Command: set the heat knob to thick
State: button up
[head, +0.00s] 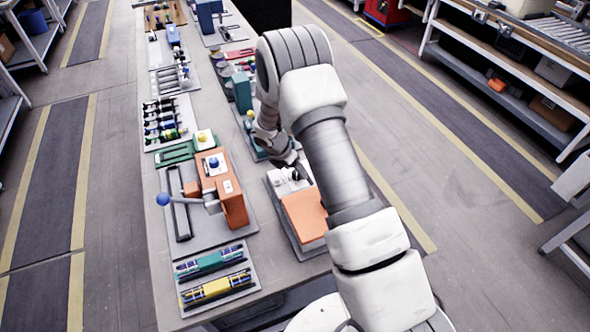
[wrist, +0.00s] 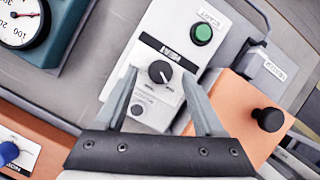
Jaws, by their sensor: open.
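The heat knob (wrist: 160,72) is a small round black knob with a light pointer mark, on a white plate with a black label strip. The marks around it are too small to read, so its setting cannot be told. The plate is on a white control box (wrist: 150,108), which also shows in the head view (head: 280,184), partly hidden by my arm. My gripper (wrist: 159,75) is open, with one finger on each side of the knob in the wrist view. Contact with the knob cannot be told. In the head view my gripper (head: 299,172) is over the box.
A green button (wrist: 202,34) is on the same white box. An orange block (wrist: 238,118) with a black knob (wrist: 268,118) stands close to the right finger. A teal gauge (wrist: 25,28) is at the upper left. Several other fixtures crowd the long bench (head: 158,270).

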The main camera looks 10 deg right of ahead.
jog(key=shift+w+d+f, duration=0.1)
jog(key=shift+d+f, duration=0.15)
jog(key=shift+f, duration=0.4)
grip_shut()
